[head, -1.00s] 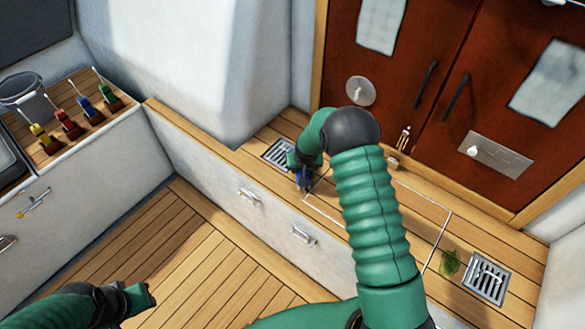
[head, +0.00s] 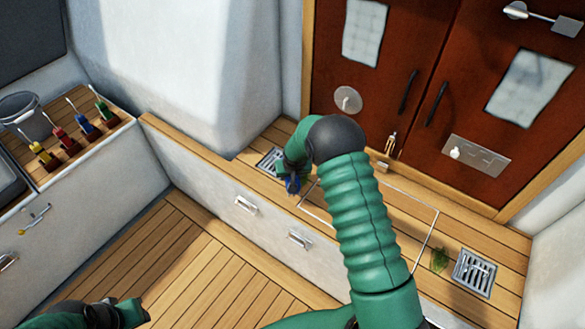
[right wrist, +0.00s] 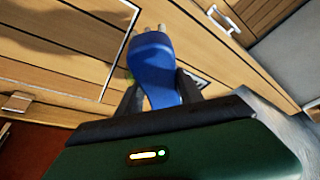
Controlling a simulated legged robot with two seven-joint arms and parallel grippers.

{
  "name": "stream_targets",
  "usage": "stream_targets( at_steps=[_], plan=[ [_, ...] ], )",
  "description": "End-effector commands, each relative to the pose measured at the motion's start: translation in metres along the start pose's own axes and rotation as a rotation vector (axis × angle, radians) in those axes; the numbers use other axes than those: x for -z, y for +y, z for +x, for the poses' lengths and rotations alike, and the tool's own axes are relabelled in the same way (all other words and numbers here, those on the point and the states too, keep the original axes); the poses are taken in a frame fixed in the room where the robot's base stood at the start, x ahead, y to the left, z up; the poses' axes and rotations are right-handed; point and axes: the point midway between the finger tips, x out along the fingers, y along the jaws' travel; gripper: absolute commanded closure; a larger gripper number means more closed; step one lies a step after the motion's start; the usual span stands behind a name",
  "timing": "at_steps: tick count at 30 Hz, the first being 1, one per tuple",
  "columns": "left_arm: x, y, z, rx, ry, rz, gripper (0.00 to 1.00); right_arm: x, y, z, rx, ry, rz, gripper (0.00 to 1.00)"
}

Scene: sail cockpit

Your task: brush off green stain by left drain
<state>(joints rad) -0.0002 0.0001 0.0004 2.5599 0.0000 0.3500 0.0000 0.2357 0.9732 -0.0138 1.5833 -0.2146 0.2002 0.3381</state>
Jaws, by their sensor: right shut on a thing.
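My right gripper (head: 290,178) is low over the wooden bench, next to the left drain (head: 268,160). It is shut on a blue tool (right wrist: 157,68), whose broad blue body shows between the dark fingers in the right wrist view. What its far face touches is hidden. A sliver of green shows beside the tool in the right wrist view (right wrist: 130,76); I cannot tell whether it is the stain by the left drain. Another green stain (head: 439,259) lies just left of the right drain (head: 475,272). My left gripper (head: 135,312) hangs at the bottom left, its jaws unclear.
Yellow, red, blue and green handled tools (head: 68,142) stand on a side shelf by a grey bucket (head: 27,116). Red-brown doors (head: 425,60) rise behind the bench. A light outlined hatch (head: 400,212) lies between the drains. The slatted floor (head: 190,260) is clear.

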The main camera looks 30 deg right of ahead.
Motion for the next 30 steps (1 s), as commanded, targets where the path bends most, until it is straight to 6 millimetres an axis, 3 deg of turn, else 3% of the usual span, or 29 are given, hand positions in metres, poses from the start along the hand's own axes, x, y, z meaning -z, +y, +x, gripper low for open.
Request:
stream_targets(
  at_steps=[7, 24, 26, 30],
  plan=[
    [0.004, 0.0, -0.016, 0.0, 0.0, -0.001, 0.71, 0.01, -0.002, -0.02, 0.001, 0.003, -0.001, 1.0],
    [0.004, 0.0, -0.016, 0.0, 0.0, -0.001, 0.71, 0.011, -0.002, -0.021, 0.001, 0.002, -0.001, 1.0],
    [0.003, 0.0, -0.011, 0.0, 0.0, -0.001, 0.71, 0.01, -0.003, -0.018, 0.001, 0.003, -0.001, 1.0],
    [-0.005, 0.0, 0.022, 0.0, 0.0, 0.0, 0.71, 0.012, -0.009, -0.008, 0.003, 0.005, -0.011, 1.0]
  ],
)
